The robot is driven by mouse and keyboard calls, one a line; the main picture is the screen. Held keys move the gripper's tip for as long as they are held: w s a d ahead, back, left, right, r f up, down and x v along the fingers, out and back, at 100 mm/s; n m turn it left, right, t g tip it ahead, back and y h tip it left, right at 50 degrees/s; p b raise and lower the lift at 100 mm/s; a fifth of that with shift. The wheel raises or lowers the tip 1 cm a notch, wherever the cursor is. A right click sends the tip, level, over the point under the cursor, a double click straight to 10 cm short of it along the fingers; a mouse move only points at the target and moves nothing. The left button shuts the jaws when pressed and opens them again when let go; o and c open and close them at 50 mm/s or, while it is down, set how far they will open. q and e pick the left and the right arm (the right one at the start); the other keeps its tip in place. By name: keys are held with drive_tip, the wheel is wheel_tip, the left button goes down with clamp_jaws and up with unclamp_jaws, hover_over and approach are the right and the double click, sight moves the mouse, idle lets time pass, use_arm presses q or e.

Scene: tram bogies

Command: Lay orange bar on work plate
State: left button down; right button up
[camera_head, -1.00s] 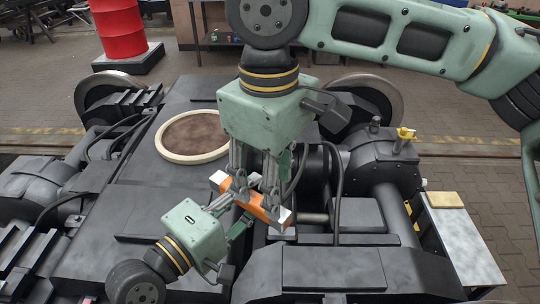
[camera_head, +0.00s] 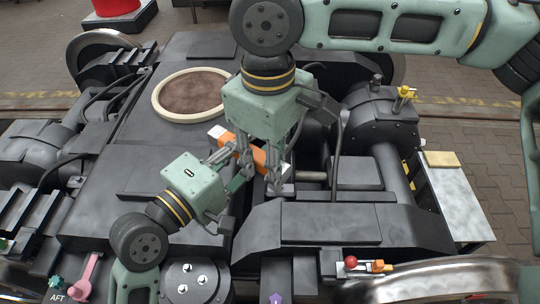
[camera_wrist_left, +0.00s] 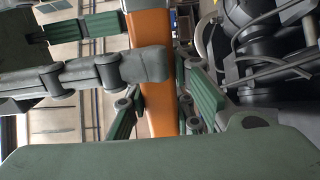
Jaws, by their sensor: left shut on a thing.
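An orange bar with pale ends (camera_head: 257,156) is held above the black bogie, tilted down to the right in the head view. It also runs upright through the left wrist view (camera_wrist_left: 149,30). My left gripper (camera_head: 238,165), reaching in from the lower left, is shut on the bar. My right gripper (camera_head: 262,176) comes down from above with its fingers at the bar. One of its grey fingers crosses the bar in the left wrist view. Its grip is partly hidden. I cannot tell which surface is the work plate.
A round brown disc with a cream rim (camera_head: 190,94) lies on the bogie deck behind the bar. A grey side table (camera_head: 458,205) with a beige block (camera_head: 441,159) stands at the right.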

clamp_jaws()
use_arm(q)
drive_tip(key=c, duration=1.4)
unclamp_jaws()
drive_tip(key=shift+c, duration=0.2)
